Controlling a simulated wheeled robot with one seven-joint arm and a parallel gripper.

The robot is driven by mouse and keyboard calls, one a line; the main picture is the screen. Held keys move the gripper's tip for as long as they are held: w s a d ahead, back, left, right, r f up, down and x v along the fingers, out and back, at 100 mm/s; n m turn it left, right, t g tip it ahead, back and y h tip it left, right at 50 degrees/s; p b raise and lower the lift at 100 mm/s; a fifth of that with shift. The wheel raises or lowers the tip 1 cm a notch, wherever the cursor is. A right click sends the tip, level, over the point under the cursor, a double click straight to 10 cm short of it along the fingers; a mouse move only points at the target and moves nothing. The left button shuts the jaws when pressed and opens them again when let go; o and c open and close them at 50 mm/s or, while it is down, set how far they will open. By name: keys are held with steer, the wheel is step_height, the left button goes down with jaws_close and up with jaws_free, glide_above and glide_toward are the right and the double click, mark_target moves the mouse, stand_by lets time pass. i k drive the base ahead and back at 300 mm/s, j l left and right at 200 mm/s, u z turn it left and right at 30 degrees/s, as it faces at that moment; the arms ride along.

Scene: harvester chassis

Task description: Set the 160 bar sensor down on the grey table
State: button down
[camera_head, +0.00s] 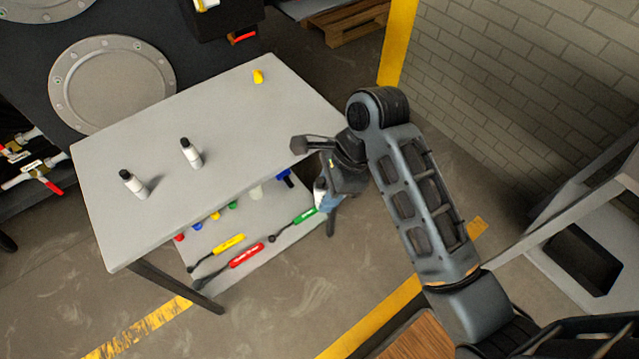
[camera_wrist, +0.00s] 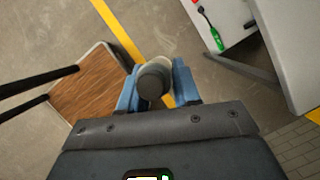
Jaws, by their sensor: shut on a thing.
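The grey table (camera_head: 235,120) stands left of my arm in the head view. My gripper (camera_head: 326,196) is beyond the table's right edge, over the floor side. In the wrist view its blue fingers (camera_wrist: 156,88) are shut on a round sensor (camera_wrist: 153,80), seen end-on with a dark grey end. In the head view the held sensor is mostly hidden by the gripper. No label is readable, so I cannot tell which is 160 bar.
A small yellow piece (camera_head: 258,76) sits near the table's far edge. A lower shelf (camera_head: 262,237) holds several coloured-handled tools. The tabletop's middle and right are clear. A wooden-topped stool (camera_wrist: 90,88) shows in the wrist view. A brick wall (camera_head: 520,90) is at right.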

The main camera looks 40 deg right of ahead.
mark_target(186, 146)
steer(key=i, duration=1)
